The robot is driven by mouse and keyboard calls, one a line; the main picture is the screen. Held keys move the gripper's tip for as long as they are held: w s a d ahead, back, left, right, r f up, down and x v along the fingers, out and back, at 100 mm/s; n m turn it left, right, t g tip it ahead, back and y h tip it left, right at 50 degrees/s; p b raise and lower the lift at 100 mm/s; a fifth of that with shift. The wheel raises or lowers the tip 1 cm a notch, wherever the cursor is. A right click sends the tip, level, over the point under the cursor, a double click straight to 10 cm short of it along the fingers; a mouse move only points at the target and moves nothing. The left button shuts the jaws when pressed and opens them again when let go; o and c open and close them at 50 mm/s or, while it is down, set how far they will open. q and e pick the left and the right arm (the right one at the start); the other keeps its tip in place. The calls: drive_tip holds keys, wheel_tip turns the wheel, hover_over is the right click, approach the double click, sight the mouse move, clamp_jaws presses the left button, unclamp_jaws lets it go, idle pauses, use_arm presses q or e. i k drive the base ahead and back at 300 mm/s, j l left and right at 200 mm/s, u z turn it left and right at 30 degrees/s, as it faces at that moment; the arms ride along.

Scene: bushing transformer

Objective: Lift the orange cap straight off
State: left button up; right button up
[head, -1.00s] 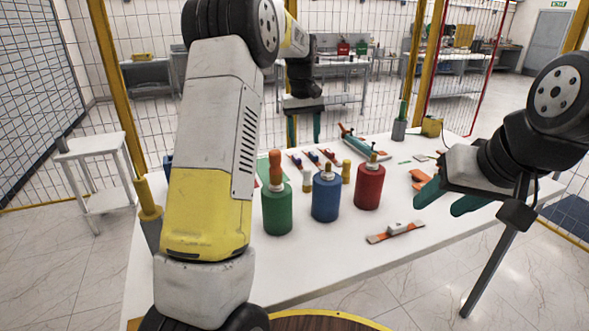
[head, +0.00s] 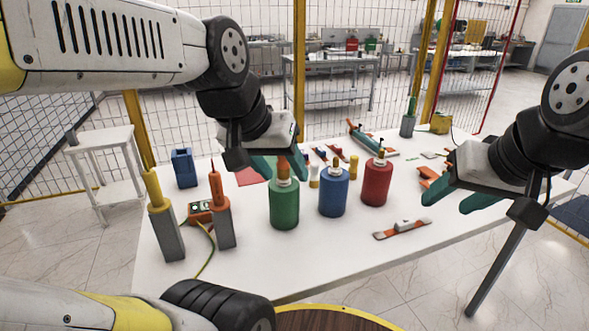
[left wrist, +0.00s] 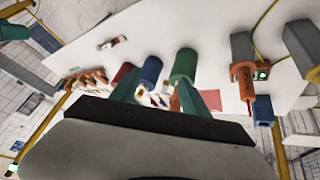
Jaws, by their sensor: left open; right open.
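The orange cap (head: 283,164) sits on top of the green cylinder (head: 284,206), upright on the white table. In the head view my left gripper (head: 281,167) is open at cap height, with its teal fingers at either side of the cap; its wrist hides part of the surroundings. In the left wrist view the cap (left wrist: 175,103) shows near the right finger, above the green cylinder (left wrist: 184,64). Contact cannot be told. My right gripper (head: 468,184) is open and empty over the table's right side.
A blue cylinder (head: 333,194) and a red cylinder (head: 376,184) stand to the right of the green one. Two grey holders with yellow (head: 167,232) and orange (head: 223,222) handles stand left. An orange-and-white tool (head: 402,228) lies in front.

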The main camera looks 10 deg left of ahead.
sight(282, 167)
drive_tip(key=l+u, duration=0.1)
drive_tip(key=u, duration=0.65)
